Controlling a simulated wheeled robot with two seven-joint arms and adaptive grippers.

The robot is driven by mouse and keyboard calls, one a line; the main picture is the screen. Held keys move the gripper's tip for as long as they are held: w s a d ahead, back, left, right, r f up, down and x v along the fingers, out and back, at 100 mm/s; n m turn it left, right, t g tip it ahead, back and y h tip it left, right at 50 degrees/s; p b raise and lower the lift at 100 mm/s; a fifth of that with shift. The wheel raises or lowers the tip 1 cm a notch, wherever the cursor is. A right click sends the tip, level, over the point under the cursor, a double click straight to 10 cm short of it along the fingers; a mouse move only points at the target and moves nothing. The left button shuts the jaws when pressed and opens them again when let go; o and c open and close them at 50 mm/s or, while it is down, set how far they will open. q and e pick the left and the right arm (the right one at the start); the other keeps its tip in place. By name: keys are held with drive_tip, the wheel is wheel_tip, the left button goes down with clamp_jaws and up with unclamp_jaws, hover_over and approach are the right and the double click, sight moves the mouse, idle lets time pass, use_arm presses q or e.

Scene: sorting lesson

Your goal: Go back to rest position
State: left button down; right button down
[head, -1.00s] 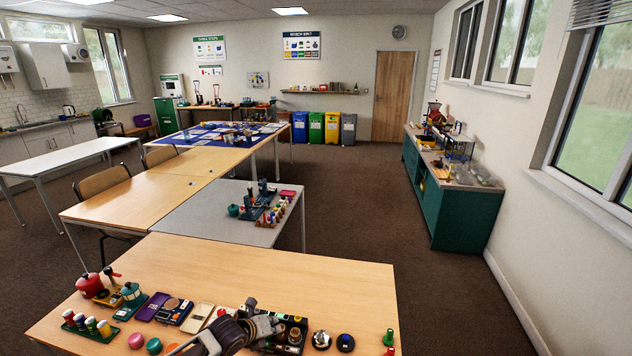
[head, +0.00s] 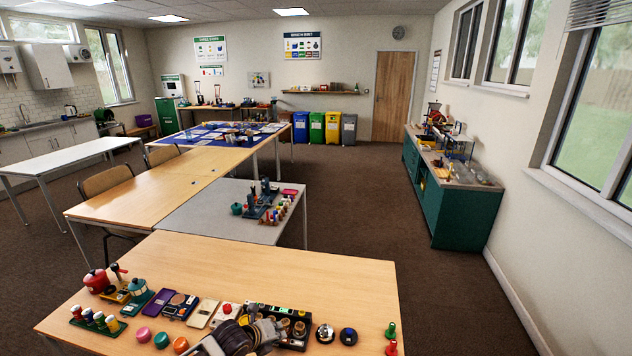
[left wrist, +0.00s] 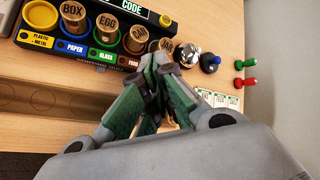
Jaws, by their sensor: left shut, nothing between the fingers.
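My left gripper (head: 272,328) is at the near edge of the front wooden table (head: 230,262), over the dark sorting tray (head: 299,317). In the left wrist view its green-padded fingers (left wrist: 158,68) are closed together with nothing between them. That view shows the tray's front with labels for plastic and metal, paper, glass and food (left wrist: 128,62). Round wooden pieces marked BOX (left wrist: 73,11) and EGG (left wrist: 107,22) sit in the tray. The fingers hide part of the tray's right end. My right gripper is not in view.
A silver-topped round item (head: 325,333) and a blue-black one (head: 348,336) stand right of the tray. Green (head: 390,330) and red (head: 391,348) pegs stand near the right edge. Pots, jars and cases crowd the left front. The table's back half is clear.

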use_arm(q)
drive_tip(key=s+d+r+n+g, duration=0.1)
drive_tip(key=s+n, duration=0.5)
drive_tip(key=s+d+r+n, duration=0.2)
drive_tip(key=s+n, duration=0.4)
drive_tip(key=s+a+r+n+g+y, duration=0.2)
drive_tip(key=s+a+n+g+y, duration=0.15)
drive_tip(key=s+a+n, duration=1.2)
wheel_tip(320, 180, down, 33)
drive_tip(key=s+d+n+g, duration=0.1)
drive_tip(key=s+d+n, duration=0.1)
drive_tip(key=s, duration=0.1)
drive_tip(key=s+a+f, duration=0.2)
drive_tip(key=s+f, duration=0.8)
drive_tip(key=s, duration=0.1)
drive_tip(key=s+a+f+g+y+b, duration=0.1)
drive_tip(key=s+a+f, duration=0.1)
drive_tip(key=s+f, duration=0.9)
drive_tip(key=shift+s+f+b, duration=0.15)
drive_tip(key=shift+f+b, duration=0.05)
drive_tip(key=shift+b, duration=0.1)
